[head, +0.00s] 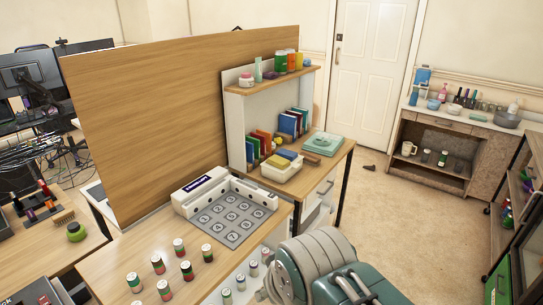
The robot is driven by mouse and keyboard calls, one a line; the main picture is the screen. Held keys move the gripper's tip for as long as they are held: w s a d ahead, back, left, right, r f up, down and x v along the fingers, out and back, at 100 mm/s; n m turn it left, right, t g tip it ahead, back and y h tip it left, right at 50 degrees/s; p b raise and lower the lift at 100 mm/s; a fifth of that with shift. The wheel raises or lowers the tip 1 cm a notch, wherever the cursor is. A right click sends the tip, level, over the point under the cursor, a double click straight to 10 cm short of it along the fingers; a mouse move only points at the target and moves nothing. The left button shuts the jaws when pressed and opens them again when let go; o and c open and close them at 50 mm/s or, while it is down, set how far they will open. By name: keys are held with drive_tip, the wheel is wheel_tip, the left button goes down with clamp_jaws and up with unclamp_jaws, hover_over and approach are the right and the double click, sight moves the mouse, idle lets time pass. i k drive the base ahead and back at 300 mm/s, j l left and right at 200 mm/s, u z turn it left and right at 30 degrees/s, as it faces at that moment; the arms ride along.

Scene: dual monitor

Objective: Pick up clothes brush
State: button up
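I cannot tell for sure which thing is the clothes brush. A small tan, bristled brush-like item (64,217) lies on the left desk, beside a green round object. A small flat brown item (312,158) lies on the far desk, between the cream tray and the pale green device; its kind is too small to tell. My grey and teal arm fills the bottom middle, in front of the near table. My gripper's fingers are not in view.
A numbered grey board (230,219) and several small cans stand on the near table (115,262). A tall wooden panel (150,120) divides the desks. A cream tray (281,170) holds blue and yellow items. Open floor (385,215) lies to the right, before a low cabinet (440,135).

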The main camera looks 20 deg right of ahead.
sight(311, 158)
drive_tip(key=i+l+u, duration=0.2)
drive_tip(key=l, duration=0.2)
drive_tip(key=i+l+u, duration=0.2)
drive_tip(key=l, duration=0.25)
drive_tip(key=i+l+u, duration=0.2)
drive_tip(key=l, duration=0.25)
drive_tip(key=l+u, duration=0.2)
drive_tip(key=l, duration=0.3)
drive_tip(key=i+l, duration=0.1)
drive_tip(key=l, duration=0.65)
drive_tip(key=i+l+u, duration=0.1)
drive_tip(key=l, duration=0.7)
drive_tip(key=i+l, duration=0.1)
drive_tip(key=l, duration=0.65)
drive_tip(key=i+l, duration=0.1)
drive_tip(key=l, duration=0.7)
drive_tip(key=i+u, duration=0.05)
